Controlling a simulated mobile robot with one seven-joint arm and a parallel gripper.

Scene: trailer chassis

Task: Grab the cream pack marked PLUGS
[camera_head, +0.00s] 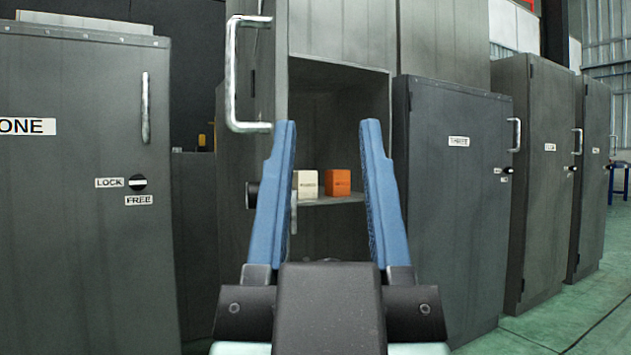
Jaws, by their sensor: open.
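A small cream pack (308,184) stands on a shelf inside an open grey cabinet; it bears a dark label too small to read. An orange pack (340,182) stands to its right on the same shelf, a small gap between them. My gripper (327,128) is open and empty in the foreground, its two blue fingers spread. In the picture both packs appear between the fingers, farther off. The left finger overlaps the view close to the cream pack's left side. No contact shows.
The shelf (328,200) sits in the cabinet opening, with wall on both sides. The open cabinet door with a metal handle (233,75) stands at left. Closed grey cabinets, one marked ONE (80,220) and one marked THREE (455,215), flank it. Green floor (560,325) is clear at right.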

